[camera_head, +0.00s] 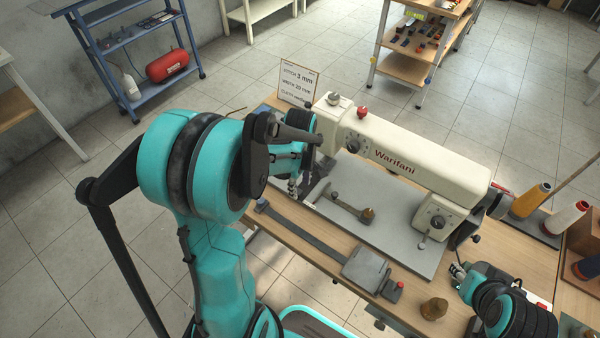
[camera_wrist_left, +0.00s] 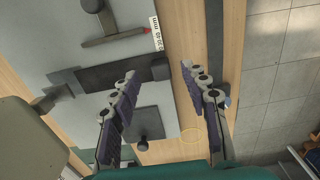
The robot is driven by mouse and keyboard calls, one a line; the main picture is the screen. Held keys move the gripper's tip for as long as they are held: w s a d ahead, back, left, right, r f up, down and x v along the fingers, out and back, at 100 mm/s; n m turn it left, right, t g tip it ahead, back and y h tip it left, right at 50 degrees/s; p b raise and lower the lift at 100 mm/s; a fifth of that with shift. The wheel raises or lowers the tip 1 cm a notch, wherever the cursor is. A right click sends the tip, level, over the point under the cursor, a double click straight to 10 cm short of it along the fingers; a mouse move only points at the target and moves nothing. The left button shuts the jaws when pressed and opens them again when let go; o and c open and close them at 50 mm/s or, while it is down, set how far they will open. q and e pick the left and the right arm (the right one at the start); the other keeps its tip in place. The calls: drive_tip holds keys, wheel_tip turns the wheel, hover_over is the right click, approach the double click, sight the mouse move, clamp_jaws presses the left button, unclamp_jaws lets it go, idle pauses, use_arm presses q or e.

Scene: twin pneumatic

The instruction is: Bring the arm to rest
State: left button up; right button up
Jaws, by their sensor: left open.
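My left arm comes in from the left in the head view. Its gripper (camera_head: 294,187) points down beside the left end of the cream sewing machine (camera_head: 395,150). In the left wrist view the two fingers of this gripper (camera_wrist_left: 158,72) are spread apart with nothing between them. Below them lie the machine's grey base plate (camera_wrist_left: 65,30) and the wooden table (camera_wrist_left: 178,20). My right gripper (camera_head: 458,271) shows small at the lower right of the head view, beside the machine's right end. Its jaws are too small to read.
A grey strip with a block (camera_head: 366,267) lies along the table front, near a brown knob-like piece (camera_head: 434,309). A sign (camera_head: 298,84) stands behind the machine. Thread spools (camera_head: 531,200) stand at the right. A blue cart (camera_head: 128,62) and a shelf (camera_head: 403,68) stand farther back.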

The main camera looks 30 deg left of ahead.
use_arm(q)
wheel_tip(320, 180, up, 8)
drive_tip(key=shift+r, duration=0.2)
